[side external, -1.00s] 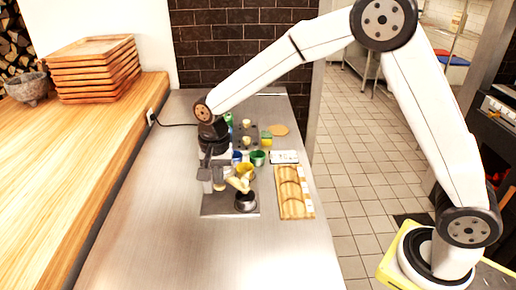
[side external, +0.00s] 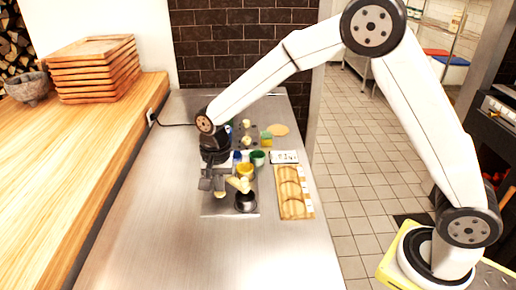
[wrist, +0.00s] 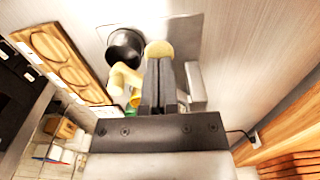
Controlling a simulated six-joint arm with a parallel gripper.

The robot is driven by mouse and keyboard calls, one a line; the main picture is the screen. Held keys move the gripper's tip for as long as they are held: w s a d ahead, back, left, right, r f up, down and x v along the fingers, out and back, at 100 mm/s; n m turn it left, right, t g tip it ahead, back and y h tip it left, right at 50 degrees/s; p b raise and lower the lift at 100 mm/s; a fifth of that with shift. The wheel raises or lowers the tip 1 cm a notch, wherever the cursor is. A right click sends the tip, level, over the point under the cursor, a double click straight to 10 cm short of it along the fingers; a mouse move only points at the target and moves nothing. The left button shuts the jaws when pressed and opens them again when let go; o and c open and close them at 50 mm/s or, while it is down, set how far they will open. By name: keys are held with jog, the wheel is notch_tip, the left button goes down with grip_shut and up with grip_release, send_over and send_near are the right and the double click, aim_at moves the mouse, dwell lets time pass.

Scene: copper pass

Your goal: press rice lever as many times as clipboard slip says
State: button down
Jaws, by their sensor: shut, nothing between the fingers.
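My gripper (side external: 211,181) is shut and points down at the rice station; its fingers also show in the wrist view (wrist: 160,82). A round pale-yellow knob (wrist: 159,49), apparently the lever's end, lies just at the fingertips; it also shows below the gripper in the side view (side external: 220,194). I cannot tell whether they touch. A cream spout (side external: 238,184) leans beside the gripper, above a black bowl (side external: 246,203). The bowl also shows in the wrist view (wrist: 125,47). A white slip with dark marks (side external: 284,157) lies to the right; its writing is too small to read.
A wooden tray with round hollows (side external: 295,192) lies right of the bowl. Yellow (side external: 245,170) and green (side external: 257,157) cups stand close behind. Stacked wooden trays (side external: 95,68) and a stone bowl (side external: 28,88) are on the left counter. The front steel counter (side external: 200,255) is clear.

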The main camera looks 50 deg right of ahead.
jog(key=shift+f, duration=0.3)
jog(key=shift+r, duration=2.35)
jog(key=shift+r, duration=0.1)
jog(key=shift+r, duration=2.4)
